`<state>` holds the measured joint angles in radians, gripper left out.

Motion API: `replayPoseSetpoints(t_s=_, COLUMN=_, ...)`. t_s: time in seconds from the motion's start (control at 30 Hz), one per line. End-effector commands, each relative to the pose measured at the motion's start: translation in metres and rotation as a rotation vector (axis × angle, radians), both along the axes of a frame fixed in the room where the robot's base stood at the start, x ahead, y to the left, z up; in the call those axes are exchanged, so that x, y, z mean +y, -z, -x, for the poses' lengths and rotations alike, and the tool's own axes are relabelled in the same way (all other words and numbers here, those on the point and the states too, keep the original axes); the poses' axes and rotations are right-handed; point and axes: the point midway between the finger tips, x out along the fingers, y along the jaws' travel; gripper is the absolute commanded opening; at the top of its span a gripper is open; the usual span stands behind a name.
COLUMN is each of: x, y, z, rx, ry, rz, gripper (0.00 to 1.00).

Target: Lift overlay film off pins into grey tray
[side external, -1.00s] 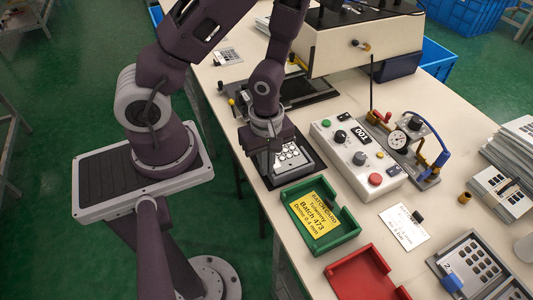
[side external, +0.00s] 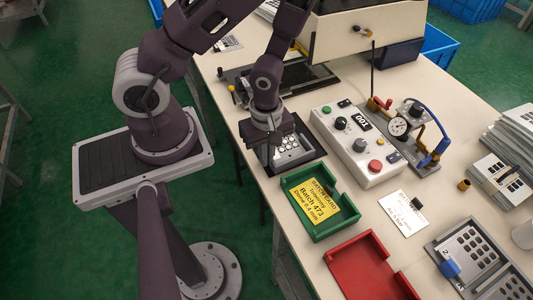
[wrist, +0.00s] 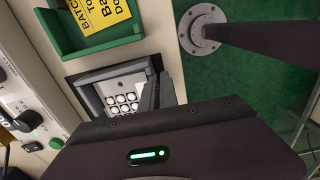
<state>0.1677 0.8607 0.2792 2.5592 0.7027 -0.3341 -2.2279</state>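A grey panel with rows of white round domes (side external: 291,150) lies in a dark shallow tray or nest (side external: 314,147) at the table's near edge. The panel (wrist: 122,101) and its dark-rimmed holder (wrist: 72,80) also show in the wrist view. My gripper (side external: 271,139) points down over the panel's left and far part. In the wrist view a dark finger (wrist: 150,95) overlaps the panel's right side. The fingertips are mostly hidden, so I cannot tell whether they grip or touch a film. I cannot make out pins. A grey tray (side external: 435,251) with dark-keyed film stands at lower right.
A green tray (side external: 347,231) with a yellow batch card is close beside the panel, with a red tray (side external: 362,277) beyond. A white control box (side external: 379,174) stands to the right. A black fixture (side external: 317,83) lies behind my gripper.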

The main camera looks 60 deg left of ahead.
Motion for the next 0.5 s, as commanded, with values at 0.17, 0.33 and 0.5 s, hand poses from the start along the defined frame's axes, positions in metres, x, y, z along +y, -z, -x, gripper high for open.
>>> replayPoseSetpoints(t_s=0.17, x=0.0001, y=0.0028, z=0.0001, rx=0.000, ry=-0.002, rz=0.000, gripper=0.00)
replayPoseSetpoints(t_s=0.33, x=0.0001, y=0.0028, z=-0.0001, rx=-0.001, ry=-0.001, rz=0.000, gripper=0.00)
replayPoseSetpoints(t_s=0.5, x=0.0001, y=0.0028, z=-0.0001, rx=0.000, ry=-0.001, rz=0.000, gripper=0.29)
